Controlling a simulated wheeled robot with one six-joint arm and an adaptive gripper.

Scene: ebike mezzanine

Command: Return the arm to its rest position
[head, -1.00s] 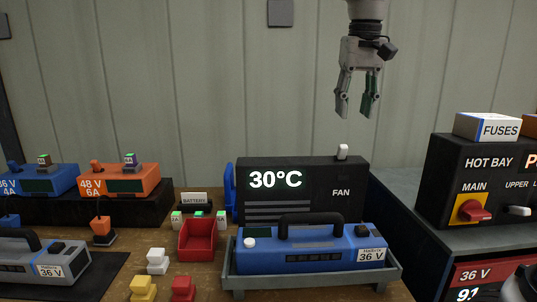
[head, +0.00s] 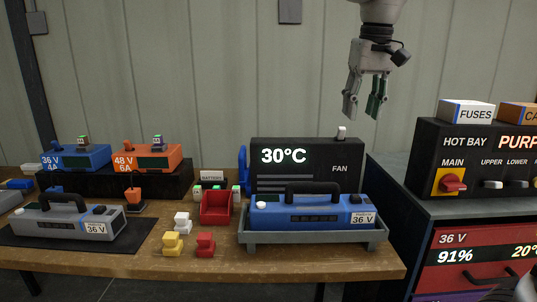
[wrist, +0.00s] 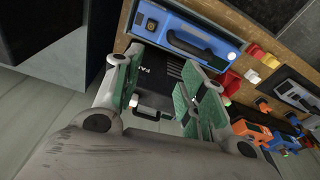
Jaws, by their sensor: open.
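My gripper (head: 364,106) hangs fingers down in the upper right of the head view, in front of the wall and above the black fan box (head: 305,158). Its fingers are apart with nothing between them. In the wrist view the open gripper (wrist: 165,103) shows its green pads, with the fan box and the blue 36 V battery (wrist: 192,38) beyond them. In the head view that blue battery (head: 312,214) sits in a grey tray (head: 312,238), below and apart from my gripper.
A grey 36 V battery (head: 70,224) lies on a dark mat at left. Blue (head: 75,157) and orange (head: 146,158) chargers stand behind. A red bin (head: 216,207) is mid-bench. The hot bay cabinet (head: 480,160) with a fuses box (head: 467,112) stands at right. The space around my gripper is clear.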

